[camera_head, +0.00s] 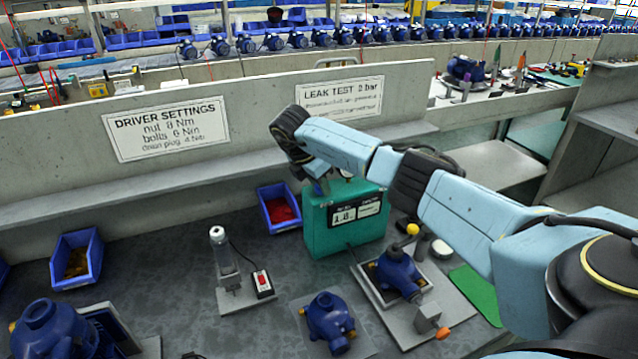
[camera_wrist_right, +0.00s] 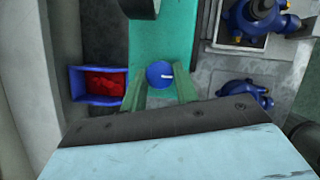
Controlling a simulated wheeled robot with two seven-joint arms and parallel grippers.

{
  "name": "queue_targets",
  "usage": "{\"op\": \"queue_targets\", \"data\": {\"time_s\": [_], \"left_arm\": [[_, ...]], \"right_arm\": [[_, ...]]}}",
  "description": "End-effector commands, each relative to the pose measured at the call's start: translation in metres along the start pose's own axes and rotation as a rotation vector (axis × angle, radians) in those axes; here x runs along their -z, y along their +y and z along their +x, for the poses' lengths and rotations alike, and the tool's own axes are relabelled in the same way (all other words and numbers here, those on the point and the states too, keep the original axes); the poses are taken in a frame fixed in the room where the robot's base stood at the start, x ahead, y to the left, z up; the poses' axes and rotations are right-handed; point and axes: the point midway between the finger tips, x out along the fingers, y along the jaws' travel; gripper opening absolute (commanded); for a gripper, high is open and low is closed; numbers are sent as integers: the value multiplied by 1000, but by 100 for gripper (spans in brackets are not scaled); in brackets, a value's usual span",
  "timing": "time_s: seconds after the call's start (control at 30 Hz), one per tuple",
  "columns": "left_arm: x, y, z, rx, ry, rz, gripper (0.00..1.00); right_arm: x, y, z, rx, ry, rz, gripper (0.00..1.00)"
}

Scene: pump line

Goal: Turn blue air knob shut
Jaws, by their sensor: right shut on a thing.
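The teal leak test box (camera_head: 318,236) stands on the bench, with a display on its front. In the right wrist view, the round blue air knob (camera_wrist_right: 156,73) with a white pointer mark sits on top of the teal box (camera_wrist_right: 148,45). The white mark points to the right in that view. My right gripper (camera_wrist_right: 160,80) has a finger on either side of the knob and is shut on it. In the head view, my right arm and wrist reach over the box and mostly hide the knob and fingertips. My left gripper is not in view.
A blue bin of red parts (camera_head: 279,208) stands close left of the box. A blue pump (camera_head: 398,274) sits in a fixture to its right, another pump (camera_head: 329,318) in front. A stand with a red switch (camera_head: 262,281) is at front left. A partition wall (camera_head: 255,110) rises behind.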

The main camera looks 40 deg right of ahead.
Motion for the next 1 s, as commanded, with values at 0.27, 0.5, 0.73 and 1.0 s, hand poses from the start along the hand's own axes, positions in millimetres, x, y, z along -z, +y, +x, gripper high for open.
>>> {"op": "queue_targets", "data": {"time_s": [0.27, 0.5, 0.73, 1.0], "left_arm": [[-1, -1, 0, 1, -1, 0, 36], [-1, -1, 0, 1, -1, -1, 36], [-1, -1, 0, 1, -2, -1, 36], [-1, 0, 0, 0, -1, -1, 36]], "right_arm": [[0, 1, 0, 14, 1, 37, 7], [0, 1, 0, 14, 1, 39, 7], [0, 0, 0, 14, 1, 38, 46], [0, 0, 0, 14, 1, 37, 52]]}}
